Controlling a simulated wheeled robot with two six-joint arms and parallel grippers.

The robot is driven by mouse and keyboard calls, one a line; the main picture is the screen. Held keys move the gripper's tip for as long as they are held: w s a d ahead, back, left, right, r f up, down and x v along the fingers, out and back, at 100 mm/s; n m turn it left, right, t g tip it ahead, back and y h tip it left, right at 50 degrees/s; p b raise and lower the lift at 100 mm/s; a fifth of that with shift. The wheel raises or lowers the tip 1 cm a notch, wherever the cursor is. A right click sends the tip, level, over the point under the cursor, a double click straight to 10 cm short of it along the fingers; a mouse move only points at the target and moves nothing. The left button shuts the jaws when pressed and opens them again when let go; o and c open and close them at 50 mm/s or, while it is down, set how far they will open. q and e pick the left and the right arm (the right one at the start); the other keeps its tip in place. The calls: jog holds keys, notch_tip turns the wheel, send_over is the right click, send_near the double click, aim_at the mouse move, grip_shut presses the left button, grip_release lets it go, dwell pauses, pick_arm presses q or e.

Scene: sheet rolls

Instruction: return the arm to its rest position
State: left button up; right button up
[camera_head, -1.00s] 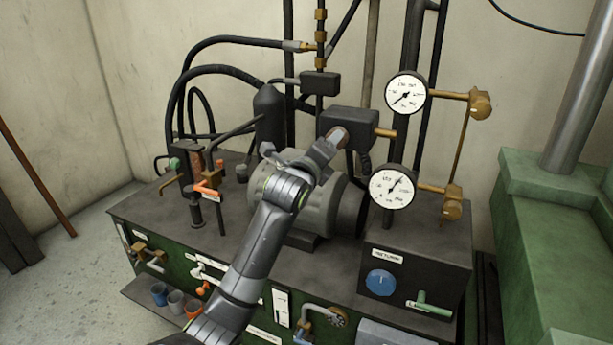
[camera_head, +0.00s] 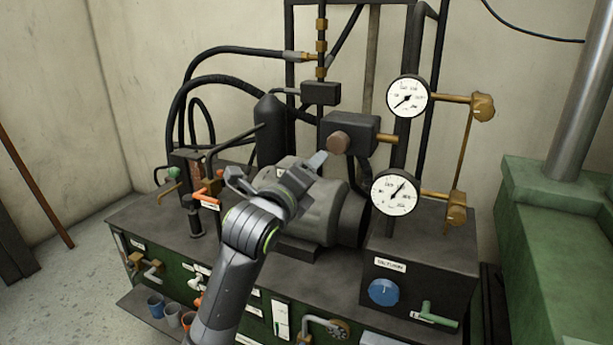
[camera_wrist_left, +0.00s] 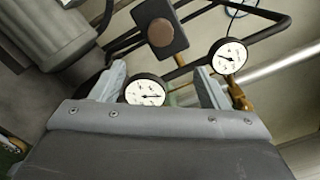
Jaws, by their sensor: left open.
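My left arm reaches up from the bottom of the head view. Its gripper (camera_head: 277,172) is open and empty, in front of the grey motor housing (camera_head: 325,208) as seen there. The round brown knob (camera_head: 338,142) on the black box (camera_head: 367,138) is up and to the right of the fingers, with a visible gap. In the left wrist view, the two open fingers (camera_wrist_left: 160,84) stand apart with nothing gripped between them. The knob (camera_wrist_left: 161,32) shows beyond them. My right gripper is in neither view.
Two white dial gauges (camera_head: 408,96) (camera_head: 396,192) stand on the right. Black hoses (camera_head: 215,80) and an orange-handled valve (camera_head: 206,193) are at the left. Small cups (camera_head: 172,313) sit on a low shelf. A green block (camera_head: 555,215) is at far right.

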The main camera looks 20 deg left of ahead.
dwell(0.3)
pick_arm(q)
jog(key=w+a+f+n+g, duration=0.1)
jog(key=a+f+n+g, duration=0.15)
jog(key=f, duration=0.65)
jog(key=w+a+f+n+g+y, duration=0.1)
jog(key=f+n, duration=0.2)
jog(key=f, duration=0.6)
jog(key=w+a+f+n+g, duration=0.1)
jog(key=w+f+n+g, duration=0.1)
jog(key=f, duration=0.8)
jog(key=s+a+f+n+g, duration=0.25)
jog(key=s+f, duration=0.25)
jog(key=f, duration=0.6)
jog(key=s+a+f+n+g, duration=0.1)
jog(key=s+f+n, duration=0.35)
jog(key=f, duration=0.75)
jog(key=s+a+f+n+g+y+b, duration=0.1)
jog(key=s+f+n+g, duration=0.35)
jog(key=s+f, duration=1.4)
jog(key=s+d+f+n+g, duration=0.1)
jog(key=s+f+n, duration=0.2)
jog(key=s, duration=1.1)
jog(key=s+d+f+n+g, duration=0.1)
jog(key=s+f, duration=0.6)
jog(key=s, duration=0.8)
jog(key=n+g, duration=0.1)
jog(key=n, duration=0.1)
jog(key=shift+s+n, duration=0.15)
jog(key=shift+n, duration=0.25)
